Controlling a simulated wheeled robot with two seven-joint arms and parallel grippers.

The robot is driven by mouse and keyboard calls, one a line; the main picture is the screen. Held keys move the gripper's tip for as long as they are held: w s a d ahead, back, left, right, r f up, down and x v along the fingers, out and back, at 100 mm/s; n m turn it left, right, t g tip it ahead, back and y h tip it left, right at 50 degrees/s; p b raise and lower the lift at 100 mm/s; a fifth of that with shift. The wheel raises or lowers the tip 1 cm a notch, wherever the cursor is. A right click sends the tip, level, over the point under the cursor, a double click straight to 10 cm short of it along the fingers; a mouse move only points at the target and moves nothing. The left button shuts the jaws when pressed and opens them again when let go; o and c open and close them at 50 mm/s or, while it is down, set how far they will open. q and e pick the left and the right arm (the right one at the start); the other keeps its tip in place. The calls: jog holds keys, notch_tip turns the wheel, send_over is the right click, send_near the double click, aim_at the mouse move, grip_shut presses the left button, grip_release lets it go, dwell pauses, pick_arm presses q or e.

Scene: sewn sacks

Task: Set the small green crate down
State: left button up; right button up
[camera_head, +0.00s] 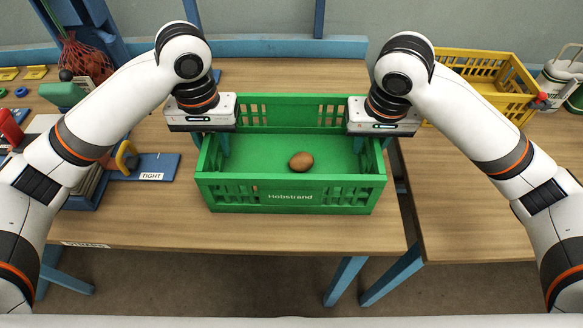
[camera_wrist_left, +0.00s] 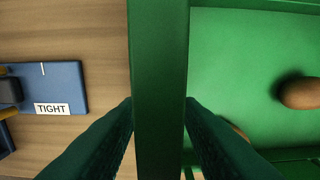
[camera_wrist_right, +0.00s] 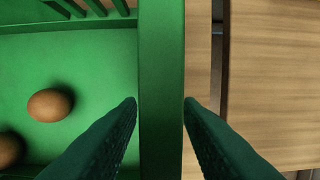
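The small green crate (camera_head: 289,196), marked "Hobstrand" on its front, is level and upright over the front of the left wooden table. I cannot tell whether its base touches the tabletop. A brown egg (camera_head: 301,161) lies inside; the right wrist view shows two eggs (camera_wrist_right: 49,105) there. My left gripper (camera_head: 222,145) has its fingers on either side of the crate's left wall (camera_wrist_left: 159,90), shut on it. My right gripper (camera_head: 359,145) is shut the same way on the crate's right wall (camera_wrist_right: 161,90). Both fingertip pairs meet the wall's faces.
A blue "TIGHT" board (camera_head: 150,167) lies just left of the crate. A yellow crate (camera_head: 487,80) stands on the right table at the back. A gap separates the two tables right of the green crate. Bare wood (camera_head: 150,222) shows at the front left.

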pick_arm(q)
notch_tip(320, 180, up, 12)
jog(key=shift+f, duration=0.15)
pick_arm(e)
jog(key=shift+r, duration=0.1)
jog(key=r, duration=0.4)
jog(key=s+r, duration=0.1)
jog(key=r, duration=0.6)
jog(key=shift+s+r, duration=0.35)
jog(key=shift+s, duration=0.05)
